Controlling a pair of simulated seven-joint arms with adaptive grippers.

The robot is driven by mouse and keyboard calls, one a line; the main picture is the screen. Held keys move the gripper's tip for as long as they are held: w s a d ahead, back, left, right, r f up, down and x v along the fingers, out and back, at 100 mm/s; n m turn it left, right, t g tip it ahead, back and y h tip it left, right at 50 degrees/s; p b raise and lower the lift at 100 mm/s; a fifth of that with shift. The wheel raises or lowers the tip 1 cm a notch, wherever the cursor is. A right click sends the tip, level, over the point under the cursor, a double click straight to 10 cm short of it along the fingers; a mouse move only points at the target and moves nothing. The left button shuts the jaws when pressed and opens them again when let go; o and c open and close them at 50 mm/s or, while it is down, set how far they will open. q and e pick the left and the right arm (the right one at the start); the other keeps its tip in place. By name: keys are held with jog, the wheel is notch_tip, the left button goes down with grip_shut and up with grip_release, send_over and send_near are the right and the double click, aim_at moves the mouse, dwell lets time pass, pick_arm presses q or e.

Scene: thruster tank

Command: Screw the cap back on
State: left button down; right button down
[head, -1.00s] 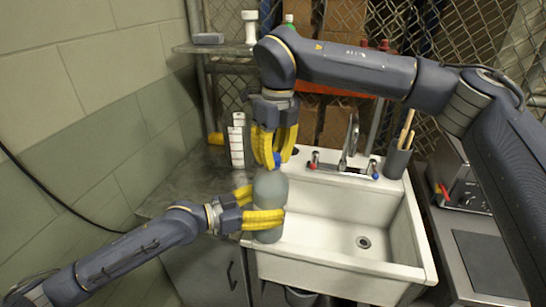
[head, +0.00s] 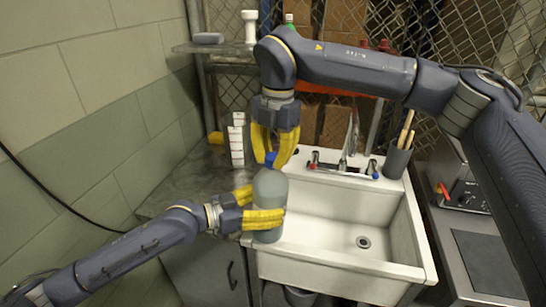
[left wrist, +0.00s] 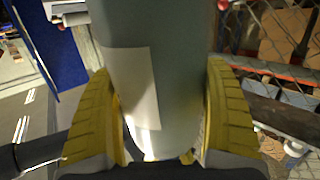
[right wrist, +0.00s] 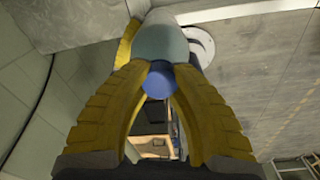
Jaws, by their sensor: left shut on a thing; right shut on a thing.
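A grey-green rounded bottle (head: 270,188) stands upright at the sink's left front edge. My left gripper (head: 266,205) is shut around its body from the left. In the left wrist view the bottle (left wrist: 175,75) fills the space between the yellow fingers and has a pale label. My right gripper (head: 271,150) points down above the bottle and is shut on the blue cap (head: 270,159). In the right wrist view the cap (right wrist: 161,80) sits between the fingertips, in line with the bottle's top (right wrist: 160,42). Whether the cap touches the bottle is hidden.
The white sink (head: 340,262) with its faucet (head: 350,145) lies right of the bottle. A holder with wooden handles (head: 397,160) stands at its back right. A white labelled box (head: 236,140) stands behind on the grey counter (head: 185,185). A shelf (head: 215,48) hangs at the back.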

jog(key=c, duration=1.2)
grip_release()
jog(key=shift+r, duration=0.1)
notch_tip(320, 180, up, 12)
jog(key=shift+w+d, duration=0.2)
jog(key=shift+d, duration=0.15)
